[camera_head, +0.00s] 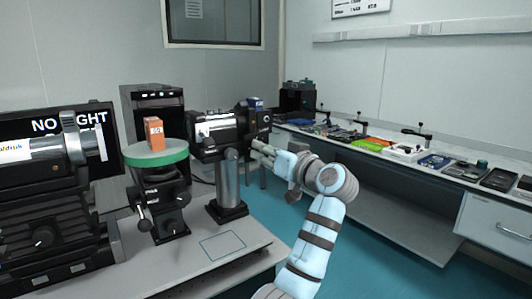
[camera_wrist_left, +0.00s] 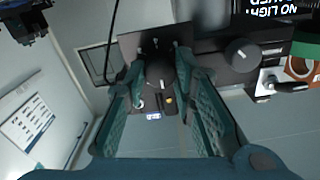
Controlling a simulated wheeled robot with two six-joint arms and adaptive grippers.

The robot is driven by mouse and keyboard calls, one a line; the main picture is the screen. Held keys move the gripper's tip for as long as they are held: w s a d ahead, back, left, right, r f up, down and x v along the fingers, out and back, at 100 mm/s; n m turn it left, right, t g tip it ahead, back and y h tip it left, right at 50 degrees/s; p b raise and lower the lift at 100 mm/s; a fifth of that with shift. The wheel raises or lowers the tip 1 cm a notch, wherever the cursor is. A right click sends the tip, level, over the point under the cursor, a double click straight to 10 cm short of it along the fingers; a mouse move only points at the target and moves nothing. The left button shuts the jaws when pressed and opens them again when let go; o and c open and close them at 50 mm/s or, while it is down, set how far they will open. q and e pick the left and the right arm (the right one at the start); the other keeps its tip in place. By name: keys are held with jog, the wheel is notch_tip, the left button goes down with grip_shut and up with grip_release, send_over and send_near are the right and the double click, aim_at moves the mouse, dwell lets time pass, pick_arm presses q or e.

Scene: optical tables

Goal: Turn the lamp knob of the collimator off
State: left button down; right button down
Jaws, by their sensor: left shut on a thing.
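The collimator (camera_head: 215,132) is a black instrument with a white label, held on a metal post over the table at the left. My left gripper (camera_head: 262,154) is at its right end. In the left wrist view, the dark round lamp knob (camera_wrist_left: 160,74) with a pale pointer mark sits between the two teal fingers, and the gripper (camera_wrist_left: 158,88) is shut on it. Below the knob on the panel are a small lit blue display (camera_wrist_left: 154,115) and a yellow-orange indicator (camera_wrist_left: 169,100). The knob is hidden in the head view. My right gripper is not in view.
A green-rimmed round stage (camera_head: 156,157) with an orange box (camera_head: 154,132) stands left of the collimator. Another black instrument (camera_head: 50,195) is at the far left. A long side bench (camera_head: 400,160) with several devices runs along the right wall. Blue-green floor lies between.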

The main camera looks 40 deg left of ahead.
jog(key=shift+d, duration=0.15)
pick_arm(q)
jog(key=c, duration=1.5)
grip_release()
jog(key=shift+o, duration=0.9)
jog(key=v, duration=1.2)
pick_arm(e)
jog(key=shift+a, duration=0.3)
